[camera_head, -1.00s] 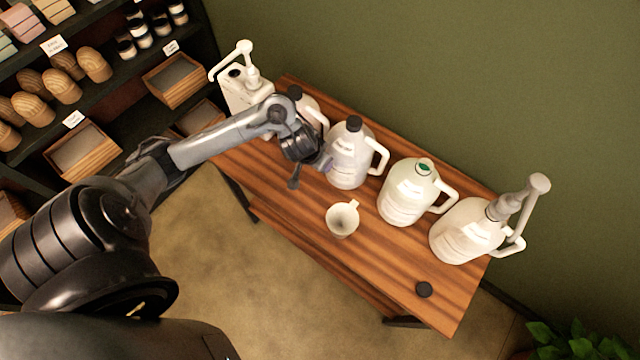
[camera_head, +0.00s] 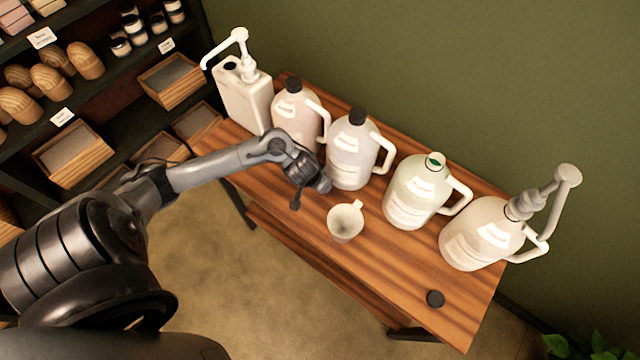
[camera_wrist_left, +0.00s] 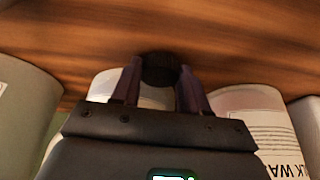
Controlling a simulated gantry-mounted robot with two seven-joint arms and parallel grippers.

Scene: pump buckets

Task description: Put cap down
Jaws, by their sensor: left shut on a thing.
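My left gripper (camera_head: 314,188) is low over the table's front side, in front of the white jugs. The left wrist view shows its two fingers (camera_wrist_left: 158,85) closed on a round black cap (camera_wrist_left: 160,68). The wood surface is behind the cap; I cannot tell whether the cap touches it. The held cap is hard to make out in the head view. A second black cap (camera_head: 435,298) lies on the table near its right end. One jug (camera_head: 415,192) has an uncapped mouth showing green. My right gripper is not in view.
Two black-capped jugs (camera_head: 352,155) (camera_head: 297,118) stand close behind the gripper. Pump containers (camera_head: 244,95) (camera_head: 480,235) stand at both ends. A white cup (camera_head: 345,222) is just right of the gripper. The wooden table (camera_head: 390,268) is clear between cup and loose cap.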

